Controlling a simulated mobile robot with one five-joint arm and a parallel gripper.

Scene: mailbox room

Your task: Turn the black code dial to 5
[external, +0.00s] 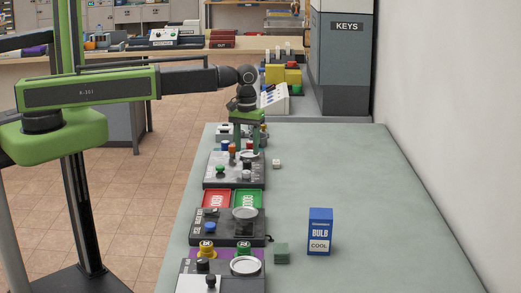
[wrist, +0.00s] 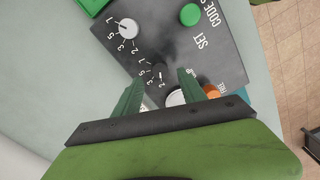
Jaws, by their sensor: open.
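The black code dial (wrist: 158,71) is a small dark knob on a grey panel (wrist: 85,29) in the wrist view, with printed numbers around it. Its pointer setting is too small to read. My gripper (wrist: 158,92) is open, with its two green fingers on either side of the dial's line, partly over the panel. I cannot tell whether they touch the dial. In the external view my gripper (external: 247,140) points down over the far part of the panel (external: 213,181); the dial is not clearly visible there.
The panel also holds a white dial (wrist: 127,27), a green button (wrist: 190,14), and a white round part (wrist: 175,97) and orange part (wrist: 211,91) near the right finger. Red and green plates (external: 216,198), other panels and a blue bulb box (external: 320,230) stand nearer; the bench's right side is clear.

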